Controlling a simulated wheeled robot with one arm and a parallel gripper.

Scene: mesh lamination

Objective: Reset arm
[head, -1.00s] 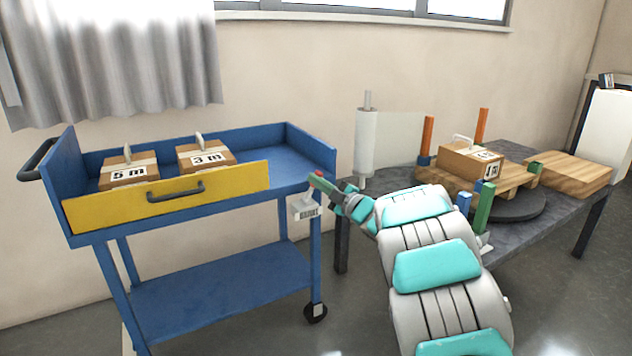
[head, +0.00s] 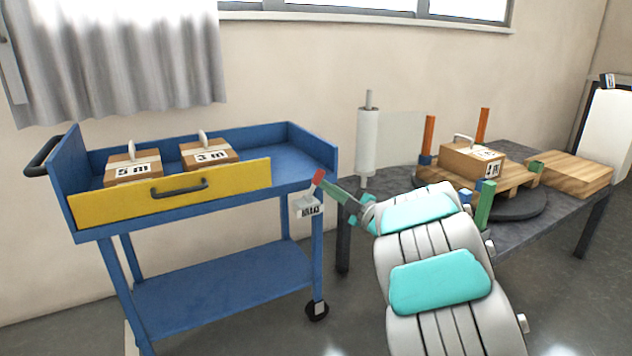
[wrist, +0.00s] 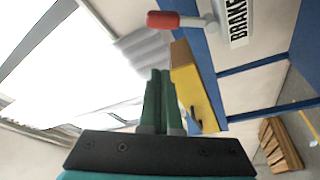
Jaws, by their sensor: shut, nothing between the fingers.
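My gripper (head: 324,183) is shut and empty, reaching left toward the near right corner of the blue cart (head: 215,280). Its green fingers lie together in the wrist view (wrist: 160,98). The red-tipped brake lever (wrist: 178,20), with its white BRAKE plate (wrist: 237,20), is at the top of the wrist view, apart from the fingers there. In the head view the red tip (head: 318,175) overlaps the fingertips, and I cannot tell whether they touch. The plate also shows below it (head: 309,208).
The cart holds two cardboard boxes, 5 m (head: 133,168) and 3 m (head: 208,154), behind a yellow front panel (head: 230,181). On the grey table (head: 395,182), another box (head: 470,158) sits on a wooden pallet over a dark turntable (head: 515,209). A white film roll (head: 367,140) stands there.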

